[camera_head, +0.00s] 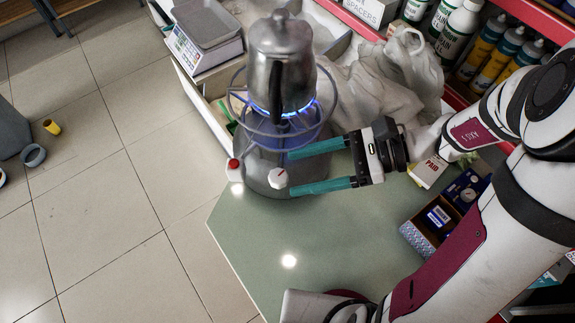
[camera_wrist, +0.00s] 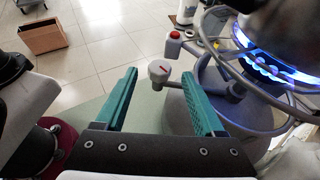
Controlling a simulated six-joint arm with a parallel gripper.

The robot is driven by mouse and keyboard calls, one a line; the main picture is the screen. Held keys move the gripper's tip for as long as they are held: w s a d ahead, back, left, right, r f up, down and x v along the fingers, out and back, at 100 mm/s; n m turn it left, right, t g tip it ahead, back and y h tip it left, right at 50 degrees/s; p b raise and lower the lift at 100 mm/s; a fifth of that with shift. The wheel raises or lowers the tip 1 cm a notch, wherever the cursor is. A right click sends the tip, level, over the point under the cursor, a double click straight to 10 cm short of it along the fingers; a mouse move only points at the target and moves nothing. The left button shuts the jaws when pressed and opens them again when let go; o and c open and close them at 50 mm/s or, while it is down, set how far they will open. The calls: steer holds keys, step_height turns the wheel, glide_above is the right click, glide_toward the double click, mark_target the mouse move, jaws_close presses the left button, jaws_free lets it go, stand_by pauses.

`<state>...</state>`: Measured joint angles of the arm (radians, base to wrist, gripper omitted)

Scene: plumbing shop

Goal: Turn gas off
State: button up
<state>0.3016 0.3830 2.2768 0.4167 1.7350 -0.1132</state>
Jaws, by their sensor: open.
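A metal kettle (camera_head: 280,65) stands on a wire ring support over a burner with a blue flame (camera_head: 285,110); the flame also shows in the wrist view (camera_wrist: 268,66). The burner sits on a grey gas cylinder (camera_head: 262,150). A white knob with a red mark (camera_head: 278,178) sticks out at the front of the cylinder; it also shows in the wrist view (camera_wrist: 159,71). A red button (camera_head: 233,164) on a white body is left of the knob. My gripper (camera_head: 290,172) is open with teal fingers. The knob lies between the fingers' lines, at or just beyond their tips. Contact is not visible.
The green tabletop (camera_head: 255,245) is clear in front of the cylinder. A scale (camera_head: 205,35) stands behind left. A plastic bag (camera_head: 385,80) lies right of the kettle. A small box (camera_head: 430,225) sits right of my gripper. Bottles line the red shelf behind.

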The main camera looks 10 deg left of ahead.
mark_target(282, 176)
steer(key=shift+x, duration=1.75)
steer(key=shift+d, duration=0.1)
jaws_close()
